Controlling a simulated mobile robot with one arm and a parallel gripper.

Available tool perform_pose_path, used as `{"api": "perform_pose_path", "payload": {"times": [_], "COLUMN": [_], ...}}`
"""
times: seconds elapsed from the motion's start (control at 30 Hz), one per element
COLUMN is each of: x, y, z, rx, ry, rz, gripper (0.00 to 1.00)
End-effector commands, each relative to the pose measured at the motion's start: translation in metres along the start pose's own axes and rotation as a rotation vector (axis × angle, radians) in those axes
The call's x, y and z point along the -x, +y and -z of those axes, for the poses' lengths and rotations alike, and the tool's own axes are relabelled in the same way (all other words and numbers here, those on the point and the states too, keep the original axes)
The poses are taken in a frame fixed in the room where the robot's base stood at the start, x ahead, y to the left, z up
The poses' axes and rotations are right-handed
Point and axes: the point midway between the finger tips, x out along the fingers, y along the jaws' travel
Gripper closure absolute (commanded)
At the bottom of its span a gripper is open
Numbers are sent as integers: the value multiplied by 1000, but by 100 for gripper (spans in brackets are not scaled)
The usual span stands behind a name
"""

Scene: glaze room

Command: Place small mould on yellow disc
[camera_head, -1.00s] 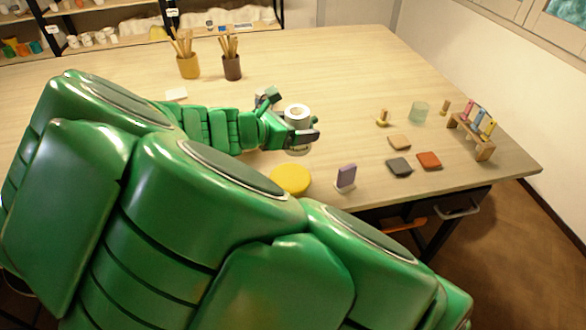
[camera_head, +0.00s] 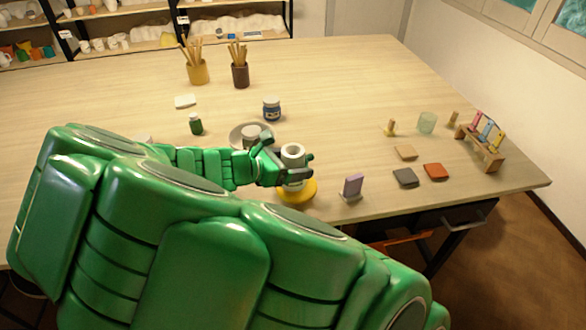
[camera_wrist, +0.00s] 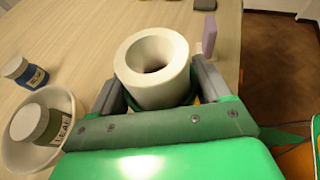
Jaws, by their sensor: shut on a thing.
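The small mould (camera_head: 292,160) is a cream-white hollow cylinder with a round hole in its top. My gripper (camera_head: 290,175) is shut on it, with one finger on either side; the mould is upright. In the wrist view the mould (camera_wrist: 152,68) sits between the grey fingers (camera_wrist: 155,92). The yellow disc (camera_head: 297,192) lies on the table near its front edge, directly below the mould in the head view. The mould and fingers hide its far part. I cannot tell whether the mould touches the disc.
A purple block on a pale base (camera_head: 352,187) stands just right of the disc. Flat tiles (camera_head: 405,177) and a small rack (camera_head: 480,148) are further right.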

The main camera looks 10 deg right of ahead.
Motion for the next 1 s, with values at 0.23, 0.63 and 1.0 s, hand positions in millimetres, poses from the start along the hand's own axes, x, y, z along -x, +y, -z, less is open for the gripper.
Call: {"api": "perform_pose_path", "payload": {"times": [0.23,0.63,1.0], "x": [-7,-8,-7], "y": [0,0,0], "z": [17,20,19], "rx": [0,-1,-1], "ry": [0,1,1], "rz": [-2,-1,-2], "gripper": [65,15,0]}}
